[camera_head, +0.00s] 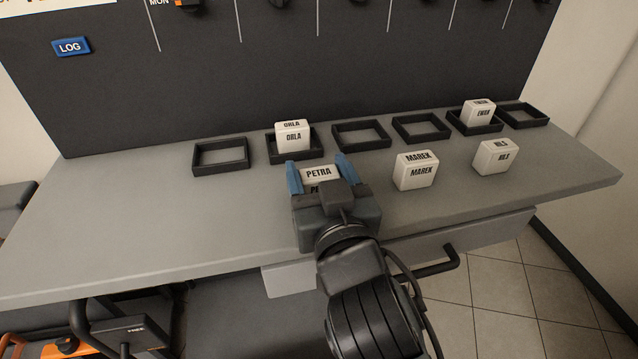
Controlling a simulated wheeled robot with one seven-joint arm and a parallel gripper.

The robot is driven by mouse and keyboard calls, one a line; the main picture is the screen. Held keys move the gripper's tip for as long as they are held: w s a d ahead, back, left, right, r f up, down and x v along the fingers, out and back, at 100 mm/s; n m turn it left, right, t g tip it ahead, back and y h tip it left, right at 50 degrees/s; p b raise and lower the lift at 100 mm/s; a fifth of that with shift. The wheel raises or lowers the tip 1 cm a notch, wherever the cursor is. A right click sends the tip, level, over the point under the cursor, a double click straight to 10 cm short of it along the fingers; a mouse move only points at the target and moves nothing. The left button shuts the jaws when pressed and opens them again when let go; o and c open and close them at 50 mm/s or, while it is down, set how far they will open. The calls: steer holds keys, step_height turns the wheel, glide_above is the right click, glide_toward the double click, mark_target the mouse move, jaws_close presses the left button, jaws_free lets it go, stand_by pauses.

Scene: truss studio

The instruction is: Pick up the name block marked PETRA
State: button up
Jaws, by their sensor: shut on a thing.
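The white name block marked PETRA (318,174) is on or just above the grey worktop, left of the MAREK block. My gripper (320,172) has its two blue fingers on either side of it and is shut on it. The gripper body hides the lower part of the block, so I cannot tell whether it touches the worktop.
The MAREK block (416,170) and the NILS block (494,157) stand to the right. The ORLA block (291,136) and the EWEN block (478,112) sit in black frames. Other frames are empty, such as the left one (220,167). A dark board (300,80) rises behind.

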steer(key=shift+c, duration=1.3)
